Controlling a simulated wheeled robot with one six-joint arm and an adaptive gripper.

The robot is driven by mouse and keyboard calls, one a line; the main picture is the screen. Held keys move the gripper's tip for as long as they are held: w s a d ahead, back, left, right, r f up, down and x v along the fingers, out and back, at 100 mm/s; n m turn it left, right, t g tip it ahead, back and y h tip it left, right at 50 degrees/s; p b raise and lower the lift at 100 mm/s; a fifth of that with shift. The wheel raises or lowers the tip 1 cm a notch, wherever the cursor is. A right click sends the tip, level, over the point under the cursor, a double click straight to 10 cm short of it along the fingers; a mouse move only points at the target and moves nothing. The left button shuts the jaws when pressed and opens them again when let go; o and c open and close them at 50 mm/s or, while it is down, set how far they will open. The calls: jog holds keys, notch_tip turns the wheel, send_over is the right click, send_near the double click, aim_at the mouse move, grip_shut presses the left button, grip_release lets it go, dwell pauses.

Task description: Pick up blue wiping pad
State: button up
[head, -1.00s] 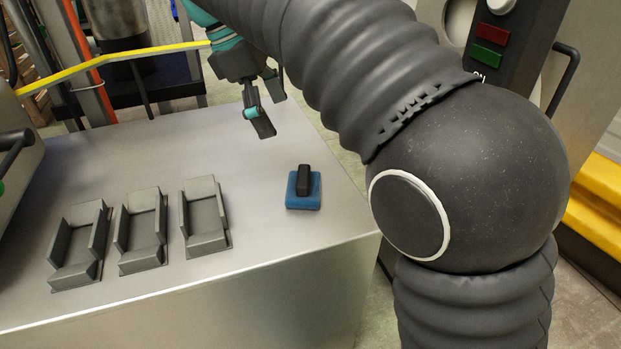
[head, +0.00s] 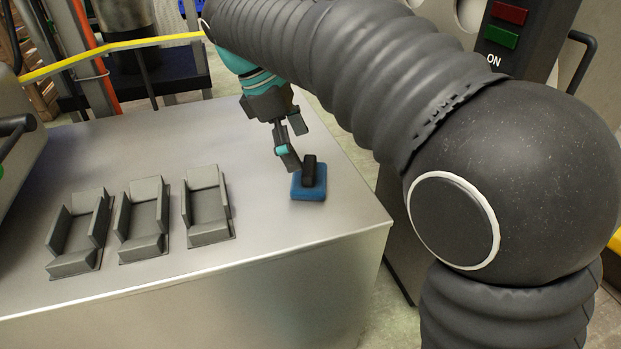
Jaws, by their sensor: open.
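The blue wiping pad (head: 309,192) lies flat on the right part of the metal table, with a black upright handle (head: 309,169) on top. My gripper (head: 296,148) is open and points down, just behind and above the pad. One finger, with a teal joint, shows close to the left of the handle. The other finger is farther back and to the right. I cannot tell whether a finger touches the handle. Nothing is held between the fingers.
The metal table (head: 260,248) has three grey holders (head: 140,247) in a row to the left of the pad. The table's right and front edges are near the pad. A dark panel with red and green buttons (head: 502,37) stands at the right, behind my arm.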

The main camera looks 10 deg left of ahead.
aim_at(308, 164)
jog(key=shift+x, duration=1.9)
jog(key=c, duration=1.3)
jog(key=shift+r, duration=0.1)
